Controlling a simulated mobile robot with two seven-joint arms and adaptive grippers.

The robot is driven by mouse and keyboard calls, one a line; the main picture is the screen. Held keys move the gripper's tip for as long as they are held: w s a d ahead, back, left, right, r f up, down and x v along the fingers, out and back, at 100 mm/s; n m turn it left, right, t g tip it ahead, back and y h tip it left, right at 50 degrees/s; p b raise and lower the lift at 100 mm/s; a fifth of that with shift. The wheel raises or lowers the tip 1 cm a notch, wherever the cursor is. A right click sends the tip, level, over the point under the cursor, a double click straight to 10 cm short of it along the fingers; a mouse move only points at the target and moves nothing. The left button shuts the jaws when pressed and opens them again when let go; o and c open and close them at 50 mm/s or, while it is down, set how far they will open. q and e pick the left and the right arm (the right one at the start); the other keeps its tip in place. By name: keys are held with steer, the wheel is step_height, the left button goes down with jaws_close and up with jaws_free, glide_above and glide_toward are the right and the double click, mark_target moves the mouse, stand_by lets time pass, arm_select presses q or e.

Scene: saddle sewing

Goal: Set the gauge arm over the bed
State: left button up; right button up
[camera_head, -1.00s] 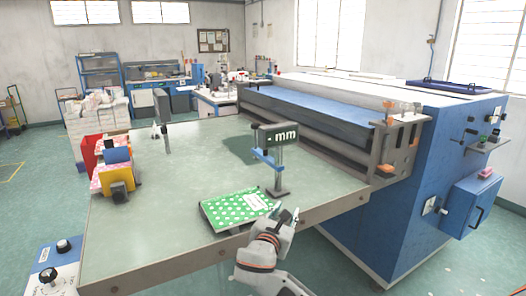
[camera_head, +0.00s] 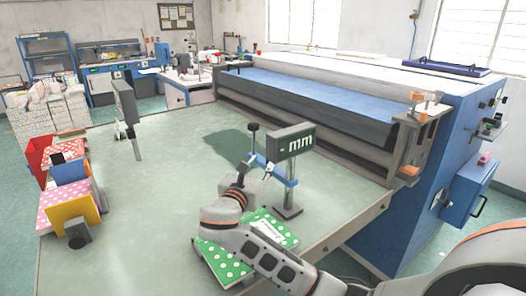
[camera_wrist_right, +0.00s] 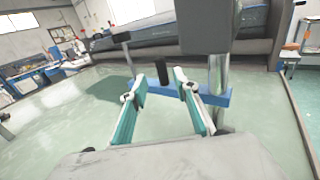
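The gauge stands on the table, with a dark "- mm" display (camera_head: 291,143), a metal post (camera_head: 287,197) and a blue arm (camera_head: 284,178) reaching left. A black handle (camera_head: 253,131) stands upright by the arm's left end. My right gripper (camera_head: 257,165) is at that end, beside the post. In the right wrist view the gripper (camera_wrist_right: 160,80) is open, with the black handle (camera_wrist_right: 162,73) showing between its fingertips and the blue arm (camera_wrist_right: 217,97) crossing beyond the right finger. I cannot tell whether they touch. My left gripper is not in view.
The machine with a long blue bed (camera_head: 310,97) stands behind the table (camera_head: 170,200). A green dotted booklet (camera_head: 228,262) lies under my right arm. Colourful boxes (camera_head: 70,190) are at the left edge, and another dark post (camera_head: 126,105) stands at the back left. The table's middle is clear.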

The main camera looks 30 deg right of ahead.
steer(key=shift+p+x, duration=0.4)
steer(key=shift+x, duration=3.15)
jaws_close()
